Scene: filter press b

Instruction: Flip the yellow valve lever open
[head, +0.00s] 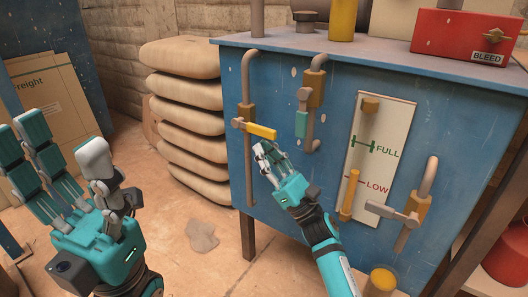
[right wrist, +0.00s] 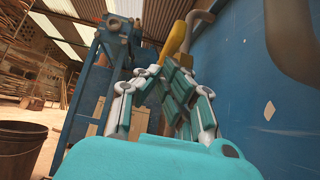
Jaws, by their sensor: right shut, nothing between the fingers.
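The yellow valve lever (head: 262,131) sticks out to the right, nearly level, from a brass valve body (head: 246,114) on the left pipe of the blue cabinet front. My right gripper (head: 264,153) is shut and empty, its fingertips just below the lever. I cannot tell whether they touch it. In the right wrist view my right gripper (right wrist: 165,80) has its fingers together, with a yellow part (right wrist: 177,42) just beyond them. My left gripper (head: 62,146) is open and empty at the left, away from the cabinet, with its fingers pointing up.
The blue cabinet (head: 300,190) also carries a valve with a teal lever (head: 302,124), a FULL/LOW gauge (head: 381,150) and a grey-levered valve (head: 393,212). A red BLEED box (head: 450,35) sits on top. Stacked sacks (head: 190,115) stand left of it. A bucket (right wrist: 25,148) stands on the floor.

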